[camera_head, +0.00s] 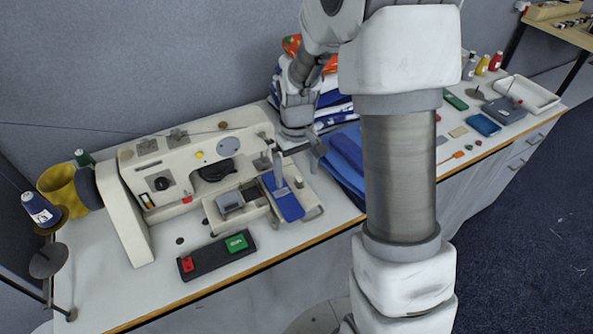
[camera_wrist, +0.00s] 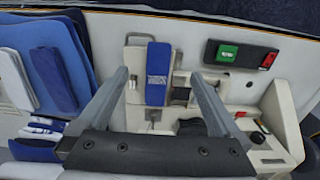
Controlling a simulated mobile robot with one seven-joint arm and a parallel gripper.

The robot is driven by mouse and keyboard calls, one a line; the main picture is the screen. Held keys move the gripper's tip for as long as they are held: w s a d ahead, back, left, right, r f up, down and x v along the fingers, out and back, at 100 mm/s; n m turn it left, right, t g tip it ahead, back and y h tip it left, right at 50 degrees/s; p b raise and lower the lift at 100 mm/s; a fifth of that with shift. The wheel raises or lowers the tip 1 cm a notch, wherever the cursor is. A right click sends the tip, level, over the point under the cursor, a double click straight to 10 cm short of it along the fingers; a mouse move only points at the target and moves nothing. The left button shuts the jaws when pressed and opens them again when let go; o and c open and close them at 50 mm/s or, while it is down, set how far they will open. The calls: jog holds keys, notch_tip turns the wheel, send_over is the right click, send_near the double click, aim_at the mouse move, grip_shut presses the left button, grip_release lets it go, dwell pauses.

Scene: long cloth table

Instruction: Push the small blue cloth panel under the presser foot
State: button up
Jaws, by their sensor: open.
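The small blue cloth panel (camera_head: 288,206) lies on the cream sewing machine's bed, at its right end. In the wrist view the panel (camera_wrist: 158,66) lies lengthwise, with a paler patterned patch near its middle. The sewing machine (camera_head: 185,160) stands at the left of the table. A small metal part at the needle area (camera_wrist: 153,117) lies just beyond the panel's end; I cannot clearly make out the presser foot. My gripper (camera_wrist: 160,74) is open and empty, its fingers wide apart on either side of the panel in that view. In the head view my gripper (camera_head: 298,160) hangs over the machine's right end.
A dark pedal-like switch box (camera_head: 215,258) with red and green buttons lies in front of the machine. Folded blue cloth (camera_head: 346,160) lies to its right, with a fabric stack (camera_head: 335,108) behind. A yellow cup (camera_head: 60,185) and thread spool (camera_head: 40,208) stand at left.

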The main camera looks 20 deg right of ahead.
aim_at(297, 216)
jog(key=shift+f, duration=0.1)
notch_tip(297, 216, down, 17)
jog(key=shift+f+p, duration=0.1)
jog(key=shift+p, duration=0.25)
dwell(0.4)
